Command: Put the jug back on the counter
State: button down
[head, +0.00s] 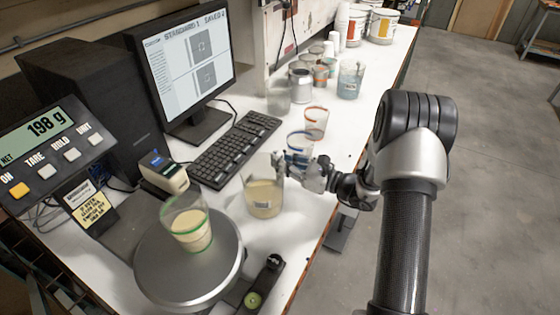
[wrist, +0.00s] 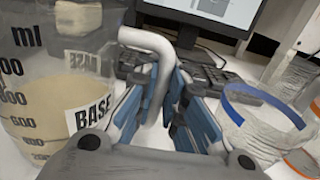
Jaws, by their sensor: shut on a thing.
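The jug (head: 264,199) is clear, with a BASE label and cream liquid inside. It is upright on or just above the white counter (head: 312,215), right of the scale; I cannot tell whether it touches. In the wrist view the jug (wrist: 50,100) fills the left side, with volume marks and its grey handle (wrist: 155,55) running down between the jaws. My gripper (head: 290,172) reaches in from the right and is shut on the handle. The gripper (wrist: 168,115) shows blue pads on both sides of the handle in the wrist view.
A scale (head: 188,268) reading 198 g holds a green-ringed cup (head: 186,226) of cream liquid. Cups with a blue ring (head: 299,146) and a red ring (head: 315,122) stand just behind my gripper. A keyboard (head: 236,150) and label printer (head: 163,174) lie left. Bare counter lies right of the jug.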

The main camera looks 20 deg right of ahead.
jog(key=c, duration=1.7)
grip_release()
jog(key=shift+o, duration=0.2)
jog(key=shift+r, duration=0.2)
jog(key=p+v, duration=0.3)
jog(key=v, duration=0.9)
jog(key=shift+f, duration=0.1)
